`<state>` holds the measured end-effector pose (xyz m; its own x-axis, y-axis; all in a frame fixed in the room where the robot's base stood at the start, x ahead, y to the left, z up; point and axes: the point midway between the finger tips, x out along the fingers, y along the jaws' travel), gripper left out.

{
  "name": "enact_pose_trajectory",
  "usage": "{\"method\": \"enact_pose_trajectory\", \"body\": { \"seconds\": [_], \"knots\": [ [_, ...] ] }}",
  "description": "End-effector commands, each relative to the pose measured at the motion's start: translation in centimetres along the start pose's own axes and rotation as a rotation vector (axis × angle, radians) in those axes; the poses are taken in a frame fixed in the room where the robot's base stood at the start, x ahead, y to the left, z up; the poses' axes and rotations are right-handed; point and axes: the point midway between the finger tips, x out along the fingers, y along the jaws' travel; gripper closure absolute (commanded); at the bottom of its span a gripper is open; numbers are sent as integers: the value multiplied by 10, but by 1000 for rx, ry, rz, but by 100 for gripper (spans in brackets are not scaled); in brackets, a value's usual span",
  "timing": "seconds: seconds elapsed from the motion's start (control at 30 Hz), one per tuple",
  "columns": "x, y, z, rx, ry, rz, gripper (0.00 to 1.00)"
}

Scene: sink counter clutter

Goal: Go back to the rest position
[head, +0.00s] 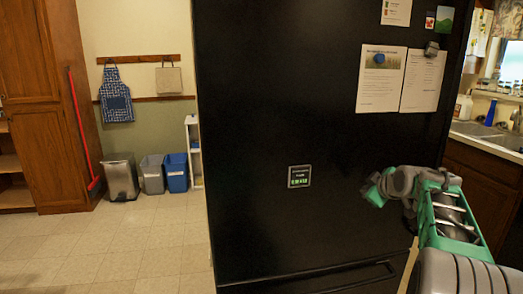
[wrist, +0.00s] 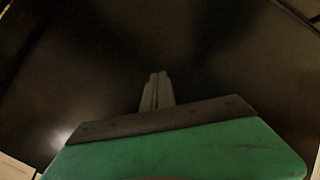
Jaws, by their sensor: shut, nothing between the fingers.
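My gripper (wrist: 157,78) shows in the wrist view with its two thin fingers together and nothing between them. In the head view my green and grey arm reaches in from the lower right, with its wrist end in front of the right part of a black refrigerator (head: 290,110). The fingertips are hard to make out in the head view. A dark surface fills most of the wrist view beyond the fingers.
The refrigerator stands close in front, with papers (head: 380,80) and a small display (head: 299,176) on it. A sink (head: 480,130) and counter are at the right. Bins (head: 152,174) stand by the far wall at the left. The tiled floor (head: 110,240) there is clear.

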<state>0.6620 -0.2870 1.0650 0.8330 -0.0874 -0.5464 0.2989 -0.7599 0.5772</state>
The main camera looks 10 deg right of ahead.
Motion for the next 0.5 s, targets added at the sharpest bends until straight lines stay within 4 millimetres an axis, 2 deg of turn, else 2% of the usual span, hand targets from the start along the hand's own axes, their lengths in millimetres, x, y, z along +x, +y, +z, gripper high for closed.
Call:
{"method": "enact_pose_trajectory", "body": {
  "seconds": [0.03,0.1,0.17,0.2,0.27,0.3,0.4,0.5],
  "knots": [
    [-19,-36,-30,58,-28,-61,100],
    [-42,-92,-48,158,-92,-138,100],
    [-66,-139,-57,237,-155,-197,100],
    [-84,-170,-59,288,-202,-231,100],
    [-112,-215,-56,362,-277,-275,100],
    [-133,-244,-51,409,-331,-298,100],
    [-180,-306,-28,511,-465,-334,100],
    [-214,-347,-2,583,-572,-341,100]
  ]
}}
